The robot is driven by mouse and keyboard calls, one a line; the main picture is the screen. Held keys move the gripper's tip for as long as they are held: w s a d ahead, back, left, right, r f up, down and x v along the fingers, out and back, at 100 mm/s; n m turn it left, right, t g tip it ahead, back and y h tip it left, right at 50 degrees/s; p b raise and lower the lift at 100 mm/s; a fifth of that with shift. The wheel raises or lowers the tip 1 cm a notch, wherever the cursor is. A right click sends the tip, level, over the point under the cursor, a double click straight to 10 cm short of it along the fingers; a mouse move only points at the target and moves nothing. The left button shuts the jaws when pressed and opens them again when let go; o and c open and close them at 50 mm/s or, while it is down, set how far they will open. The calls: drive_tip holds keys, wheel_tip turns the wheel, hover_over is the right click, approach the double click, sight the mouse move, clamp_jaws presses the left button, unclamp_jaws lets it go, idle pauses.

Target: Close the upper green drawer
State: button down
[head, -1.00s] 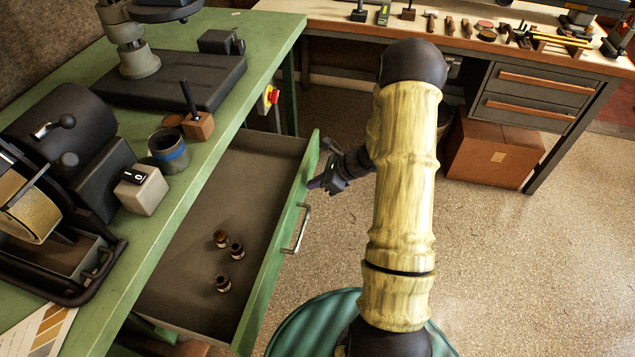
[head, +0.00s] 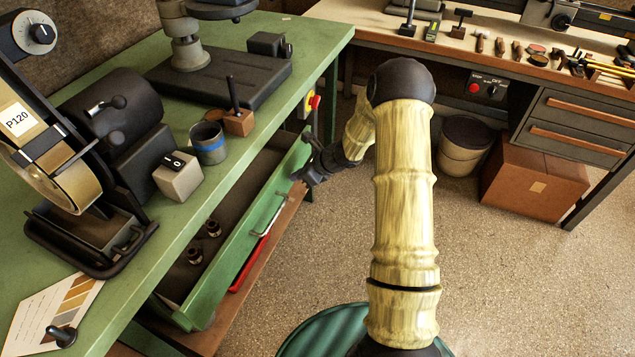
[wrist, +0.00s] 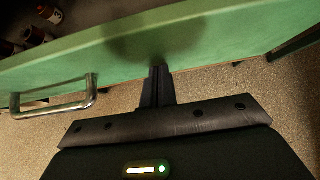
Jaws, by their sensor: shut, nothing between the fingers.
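The upper green drawer (head: 255,232) is partly open under the green bench, with small dark bottles (head: 213,228) inside. Its front shows across the wrist view (wrist: 205,45), with the metal handle (wrist: 55,97) at the left. My gripper (head: 300,178) is shut and empty. It is at the far part of the drawer front, beyond the handle, with its fingertips (wrist: 158,70) at or very close to the green face. I cannot tell for certain whether they touch.
The green bench top (head: 190,258) carries a belt sander (head: 105,125), a blue-banded can (head: 208,143) and a drill-press base (head: 215,85). A red object (head: 250,262) lies below the drawer. A cardboard box (head: 533,182) and a bin (head: 465,145) stand right, with open floor before them.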

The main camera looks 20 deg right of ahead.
sight(289, 169)
drive_tip(key=w+a, duration=0.3)
drive_tip(key=shift+w+a, duration=0.15)
drive_tip(key=shift+a, duration=0.25)
drive_tip(key=shift+d, duration=0.1)
drive_tip(key=shift+d, duration=0.3)
drive_tip(key=s+d+f+p+v, duration=0.1)
drive_tip(key=v, duration=1.1)
drive_tip(key=shift+s+f, duration=0.2)
drive_tip(key=shift+s, duration=0.1)
drive_tip(key=shift+d, duration=0.1)
